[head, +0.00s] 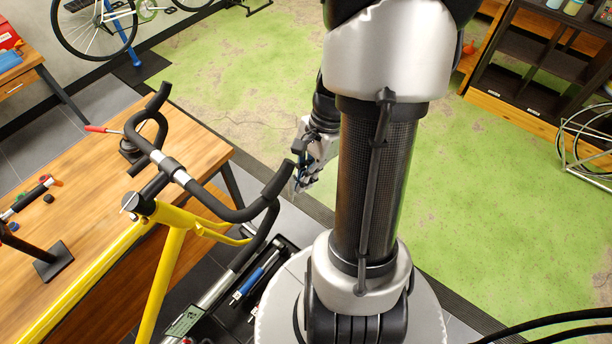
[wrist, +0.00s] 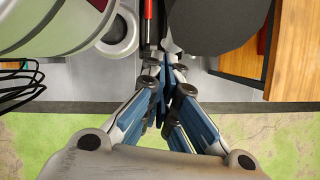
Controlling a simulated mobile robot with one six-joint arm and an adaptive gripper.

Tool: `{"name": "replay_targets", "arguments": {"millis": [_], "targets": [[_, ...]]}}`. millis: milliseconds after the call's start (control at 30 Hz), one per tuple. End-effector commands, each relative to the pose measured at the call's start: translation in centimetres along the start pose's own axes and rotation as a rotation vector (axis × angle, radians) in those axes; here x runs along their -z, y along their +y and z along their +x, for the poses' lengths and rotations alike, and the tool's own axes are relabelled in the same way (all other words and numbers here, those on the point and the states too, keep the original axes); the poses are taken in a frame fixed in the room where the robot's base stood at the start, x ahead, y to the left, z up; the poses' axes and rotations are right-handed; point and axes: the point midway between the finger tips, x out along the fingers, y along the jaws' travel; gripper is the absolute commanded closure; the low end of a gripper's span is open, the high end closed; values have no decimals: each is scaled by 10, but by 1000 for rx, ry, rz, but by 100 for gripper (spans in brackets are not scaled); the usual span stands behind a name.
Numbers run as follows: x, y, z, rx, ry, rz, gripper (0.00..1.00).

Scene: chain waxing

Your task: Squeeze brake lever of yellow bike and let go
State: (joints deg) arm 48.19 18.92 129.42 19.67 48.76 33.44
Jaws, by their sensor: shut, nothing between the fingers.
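The yellow bike (head: 172,258) stands at the lower left of the head view, with black drop handlebars (head: 225,212) on its stem. The right side of the bar curves up to a black end (head: 279,180) beside my gripper. I cannot clearly tell the brake lever from the dark bar there. My gripper (head: 298,184) is just right of that end, partly behind it; whether they touch is unclear. In the wrist view my gripper (wrist: 168,75) has its blue fingers together, holding nothing. A large dark rounded shape (wrist: 215,22) lies just beyond the fingertips, probably part of the bar.
A wooden workbench (head: 195,133) stands behind the bike. An open tool tray with a blue-handled tool (head: 254,278) lies below the bar. A dark shelf (head: 540,50) is at the upper right. The green floor (head: 480,190) right of my arm is largely clear.

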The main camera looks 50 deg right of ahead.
Motion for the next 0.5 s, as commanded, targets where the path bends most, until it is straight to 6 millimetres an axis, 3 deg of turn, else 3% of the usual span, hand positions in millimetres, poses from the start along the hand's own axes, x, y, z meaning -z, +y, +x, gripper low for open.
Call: {"name": "replay_targets", "arguments": {"millis": [300,500], "targets": [[-18,4,19,-55,-282,17,100],[-23,5,21,-65,-343,17,100]]}}
